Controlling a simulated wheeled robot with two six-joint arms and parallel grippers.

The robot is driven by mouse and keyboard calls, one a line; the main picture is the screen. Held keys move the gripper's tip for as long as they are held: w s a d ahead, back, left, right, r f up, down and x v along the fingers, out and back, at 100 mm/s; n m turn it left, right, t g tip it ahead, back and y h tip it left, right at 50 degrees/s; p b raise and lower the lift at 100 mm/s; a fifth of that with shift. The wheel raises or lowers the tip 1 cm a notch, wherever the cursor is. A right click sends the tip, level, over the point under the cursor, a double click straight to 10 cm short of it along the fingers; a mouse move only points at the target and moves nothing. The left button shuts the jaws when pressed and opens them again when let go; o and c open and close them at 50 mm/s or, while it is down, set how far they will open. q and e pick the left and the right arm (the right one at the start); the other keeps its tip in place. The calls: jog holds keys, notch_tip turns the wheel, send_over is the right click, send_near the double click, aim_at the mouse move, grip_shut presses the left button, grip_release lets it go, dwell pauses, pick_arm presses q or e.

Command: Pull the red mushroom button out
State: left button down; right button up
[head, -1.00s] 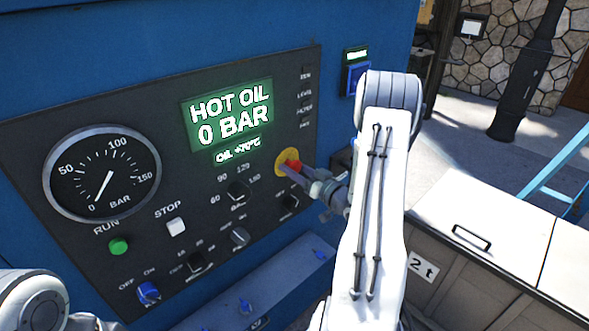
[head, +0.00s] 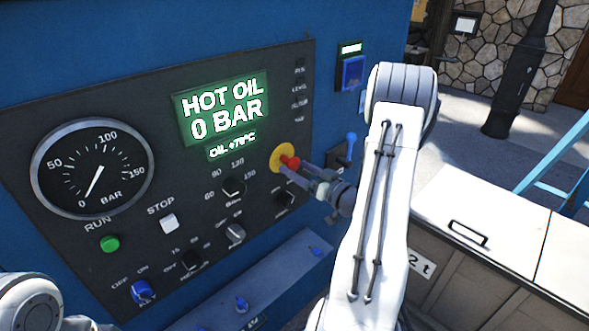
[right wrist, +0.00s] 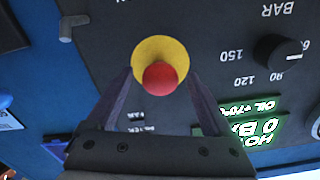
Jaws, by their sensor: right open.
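The red mushroom button (head: 290,161) sits on a yellow round plate (head: 279,156) at the right side of the dark control panel (head: 60,107). In the right wrist view the red button (right wrist: 160,79) stands in front of its yellow plate (right wrist: 152,52). My right gripper (head: 289,169) is open at the button. In the right wrist view its two fingers (right wrist: 160,85) lie to either side of the red head, with a gap on both sides. My left arm shows at the lower left, but its gripper is out of view.
The panel carries a pressure gauge (head: 92,167), a green RUN button (head: 110,243), a white STOP button (head: 169,223) and several knobs near the red button. A lit display (head: 223,112) reads HOT OIL 0 BAR. A pale cabinet (head: 480,210) stands to the right.

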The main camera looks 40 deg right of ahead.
jog(key=s+b, duration=0.2)
jog(key=s, duration=0.6)
jog(key=shift+s+d, duration=0.3)
jog(key=shift+s, duration=0.05)
